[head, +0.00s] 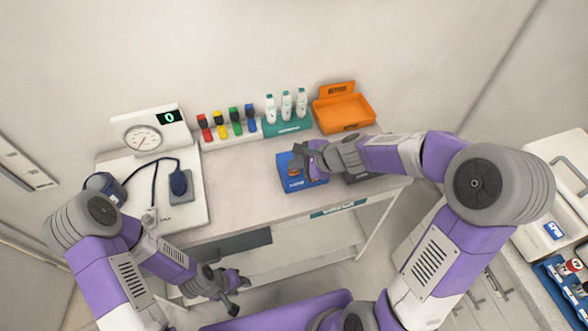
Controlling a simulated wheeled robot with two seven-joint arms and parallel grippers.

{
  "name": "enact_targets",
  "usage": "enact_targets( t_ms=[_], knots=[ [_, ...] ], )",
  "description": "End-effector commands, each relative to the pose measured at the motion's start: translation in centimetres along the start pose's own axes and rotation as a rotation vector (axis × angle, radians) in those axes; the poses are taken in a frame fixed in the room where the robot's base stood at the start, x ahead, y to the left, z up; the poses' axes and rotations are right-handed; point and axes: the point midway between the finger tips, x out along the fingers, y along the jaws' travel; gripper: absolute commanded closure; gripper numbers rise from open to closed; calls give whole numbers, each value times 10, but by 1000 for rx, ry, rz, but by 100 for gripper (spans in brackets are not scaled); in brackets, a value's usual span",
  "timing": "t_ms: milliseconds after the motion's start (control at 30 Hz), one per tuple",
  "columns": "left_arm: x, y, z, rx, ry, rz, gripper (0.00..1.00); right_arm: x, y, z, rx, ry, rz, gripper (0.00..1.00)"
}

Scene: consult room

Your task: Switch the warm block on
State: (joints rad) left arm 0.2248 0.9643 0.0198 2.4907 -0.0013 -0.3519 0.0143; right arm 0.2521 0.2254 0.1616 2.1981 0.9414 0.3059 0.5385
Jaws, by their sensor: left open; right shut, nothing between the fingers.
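A blue block-like item (290,178) with a white label sits near the front edge of the table, partly hidden by my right gripper. A dark grey item (361,177) is beside it on the right, mostly hidden under my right arm. I cannot tell which is the warm block, and no switch is clearly visible. My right gripper (299,156) is shut and empty, over the blue item; whether it touches is unclear. My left gripper (236,296) is open and empty, low in front of the table.
A blood-pressure gauge unit (145,132) with cuff and tubing stands on the left. Colour-capped tubes (228,128), white bottles (286,106) and an orange tray (345,113) line the back. The table (238,170) is clear left of the blue item. A side counter (563,165) is at right.

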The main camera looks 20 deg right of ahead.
Motion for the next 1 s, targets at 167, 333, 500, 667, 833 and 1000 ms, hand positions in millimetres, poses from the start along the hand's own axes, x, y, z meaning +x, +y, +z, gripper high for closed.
enact_targets(
  t_ms=[167,333,500,667,833,1000],
  knots=[
    [-10,4,0,0,0,0,57,-8,-6,6,-1,0,0,100],
    [-26,10,1,0,0,0,57,-20,-15,15,-1,-1,0,100],
    [-40,15,2,0,0,0,57,-32,-24,24,-1,-1,0,100],
    [-45,17,2,0,0,0,57,-36,-26,26,0,0,0,100],
    [-43,16,2,0,0,0,57,-35,-25,25,0,0,0,100],
    [-43,16,2,0,0,0,57,-35,-25,25,0,0,0,100]
  ],
)
